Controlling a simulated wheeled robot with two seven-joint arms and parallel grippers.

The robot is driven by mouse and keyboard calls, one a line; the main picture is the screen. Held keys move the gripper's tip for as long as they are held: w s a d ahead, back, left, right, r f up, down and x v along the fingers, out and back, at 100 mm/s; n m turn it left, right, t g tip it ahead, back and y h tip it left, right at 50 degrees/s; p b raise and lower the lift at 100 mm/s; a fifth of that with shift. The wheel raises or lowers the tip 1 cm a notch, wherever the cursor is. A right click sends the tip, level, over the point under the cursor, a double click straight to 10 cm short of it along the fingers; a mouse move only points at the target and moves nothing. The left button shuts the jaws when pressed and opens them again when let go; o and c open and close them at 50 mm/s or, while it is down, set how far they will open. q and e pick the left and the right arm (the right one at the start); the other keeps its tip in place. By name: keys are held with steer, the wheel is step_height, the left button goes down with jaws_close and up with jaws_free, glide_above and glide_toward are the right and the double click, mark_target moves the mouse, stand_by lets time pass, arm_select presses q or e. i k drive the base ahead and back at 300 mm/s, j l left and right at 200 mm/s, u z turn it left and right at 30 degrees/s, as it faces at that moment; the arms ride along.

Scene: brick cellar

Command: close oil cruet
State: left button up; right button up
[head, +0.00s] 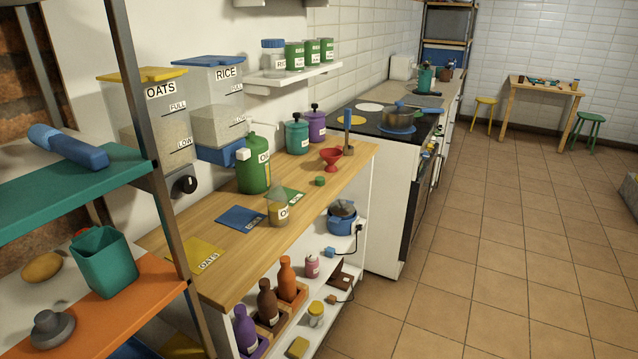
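The oil cruet (278,212) is a small clear vessel with a narrowing top and a partly readable label starting with "O". It stands upright on the wooden counter and holds yellowish contents. I see no cap on its top. A small green cap-like piece (319,181) lies on the counter to its right, apart from it. A large green oil jug (254,165) with a white cap stands behind the cruet. Neither of my grippers is in view.
A red funnel (331,158) stands farther along the wooden counter (240,262). Blue, green and yellow mats lie around the cruet. Oats and rice dispensers (218,115) hang behind. A shelf rack (90,185) stands at left. The tiled floor (470,250) at right is clear.

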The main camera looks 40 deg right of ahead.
mark_target(277, 202)
steer(key=i+l+z, duration=0.2)
steer(key=i+l, duration=1.25)
steer(key=l, duration=0.1)
